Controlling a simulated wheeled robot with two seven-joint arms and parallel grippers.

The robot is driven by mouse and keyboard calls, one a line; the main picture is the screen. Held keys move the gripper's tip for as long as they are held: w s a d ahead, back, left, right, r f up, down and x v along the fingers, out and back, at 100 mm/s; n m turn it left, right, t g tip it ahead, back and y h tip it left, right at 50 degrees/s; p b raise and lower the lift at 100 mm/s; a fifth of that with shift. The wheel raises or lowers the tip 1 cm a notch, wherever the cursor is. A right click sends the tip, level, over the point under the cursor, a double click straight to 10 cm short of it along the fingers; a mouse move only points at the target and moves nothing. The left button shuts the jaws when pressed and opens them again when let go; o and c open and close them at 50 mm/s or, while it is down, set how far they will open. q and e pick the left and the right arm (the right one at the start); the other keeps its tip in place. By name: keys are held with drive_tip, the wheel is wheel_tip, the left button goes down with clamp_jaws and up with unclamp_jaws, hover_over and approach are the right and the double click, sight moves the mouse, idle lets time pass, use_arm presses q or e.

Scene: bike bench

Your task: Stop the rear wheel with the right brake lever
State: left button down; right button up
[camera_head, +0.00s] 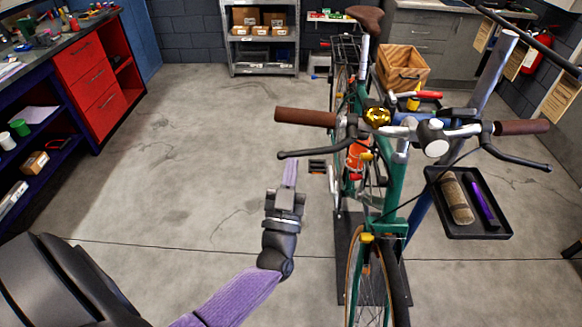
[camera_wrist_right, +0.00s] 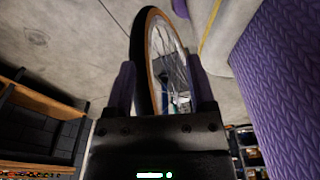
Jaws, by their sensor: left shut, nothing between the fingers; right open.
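The green bike (camera_head: 392,190) faces me, its handlebar across the middle right of the head view. One black brake lever (camera_head: 303,153) hangs below the brown grip (camera_head: 305,117) on the picture left, the bike's own right side. The other lever (camera_head: 520,158) is on the picture right. The rear wheel (camera_head: 339,90) is behind, partly hidden; its spinning cannot be judged. My left gripper (camera_head: 290,173) is shut and empty, appearing below the picture-left lever, apart from it. My right gripper (camera_wrist_right: 163,75) is open; a tyre (camera_wrist_right: 142,60) shows between its fingers, contact unclear.
A wooden crate (camera_head: 403,68) is behind the handlebar. A workbench with red drawers (camera_head: 88,75) stands left. The floor (camera_head: 200,130) left of the bike is clear.

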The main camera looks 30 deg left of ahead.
use_arm(q)
drive_tip(key=b+v, duration=0.1)
drive_tip(key=v, duration=1)
drive_tip(key=shift+b, duration=0.35)
use_arm(e)
drive_tip(key=shift+s+d+f, duration=0.25)
drive_tip(key=shift+d+f, duration=0.1)
drive_tip(key=shift+f, duration=0.2)
drive_tip(key=shift+s+d+f, duration=0.2)
drive_tip(key=shift+d+f, duration=0.15)
drive_tip(key=shift+f, duration=0.2)
use_arm(q)
drive_tip(key=shift+r, duration=0.1)
